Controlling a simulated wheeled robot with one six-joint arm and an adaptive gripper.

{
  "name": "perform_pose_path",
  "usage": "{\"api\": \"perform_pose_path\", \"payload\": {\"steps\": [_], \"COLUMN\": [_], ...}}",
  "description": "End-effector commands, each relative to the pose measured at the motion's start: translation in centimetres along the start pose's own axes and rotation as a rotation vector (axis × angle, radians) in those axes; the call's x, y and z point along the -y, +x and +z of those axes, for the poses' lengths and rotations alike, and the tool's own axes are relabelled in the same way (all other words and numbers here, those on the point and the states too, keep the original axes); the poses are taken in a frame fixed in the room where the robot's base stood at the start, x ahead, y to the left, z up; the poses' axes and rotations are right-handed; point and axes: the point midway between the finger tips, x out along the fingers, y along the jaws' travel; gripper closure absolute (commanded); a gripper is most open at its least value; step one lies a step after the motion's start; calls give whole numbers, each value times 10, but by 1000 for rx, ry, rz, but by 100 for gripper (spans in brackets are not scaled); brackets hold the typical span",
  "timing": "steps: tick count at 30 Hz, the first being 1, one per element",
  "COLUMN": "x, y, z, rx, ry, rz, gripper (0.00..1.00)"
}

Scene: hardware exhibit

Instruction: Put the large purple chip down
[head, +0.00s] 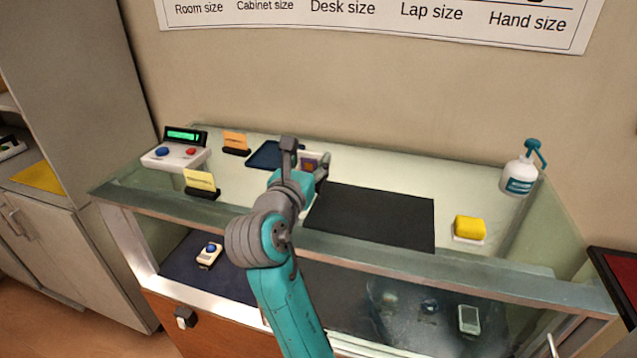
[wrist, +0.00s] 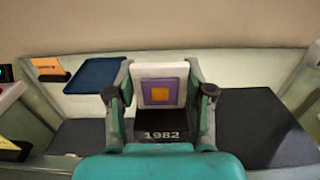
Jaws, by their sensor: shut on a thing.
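The large purple chip (wrist: 159,84) is a white square with a purple patch and an orange centre. My gripper (wrist: 159,92) is shut on it, with a finger at its left and right sides. A black part marked 1982 (wrist: 160,136) shows just below it in the wrist view. In the head view the chip (head: 309,161) is between the fingers of my gripper (head: 307,160), over the glass counter (head: 390,170). My arm hides part of the surface beneath. I cannot tell whether the chip touches anything below.
A dark mat (head: 375,216) lies right of my gripper, and a small blue tray (head: 266,154) lies left. Card holders (head: 203,184) and a button box (head: 176,152) stand further left. A yellow sponge (head: 469,227) and a pump bottle (head: 520,172) stand right. A wall rises behind.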

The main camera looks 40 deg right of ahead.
Motion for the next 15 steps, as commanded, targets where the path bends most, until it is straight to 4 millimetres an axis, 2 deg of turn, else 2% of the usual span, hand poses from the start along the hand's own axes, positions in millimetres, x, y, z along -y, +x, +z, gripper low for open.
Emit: {"api": "perform_pose_path", "payload": {"steps": [1,4,11,15], "x": [0,0,0,0], "y": [0,0,0,0], "z": [-11,-26,-41,-58], "rx": [-3,-2,-1,-2], "ry": [-6,-4,-2,-4], "rz": [0,1,-1,1], "gripper": [85,85,85,85]}}
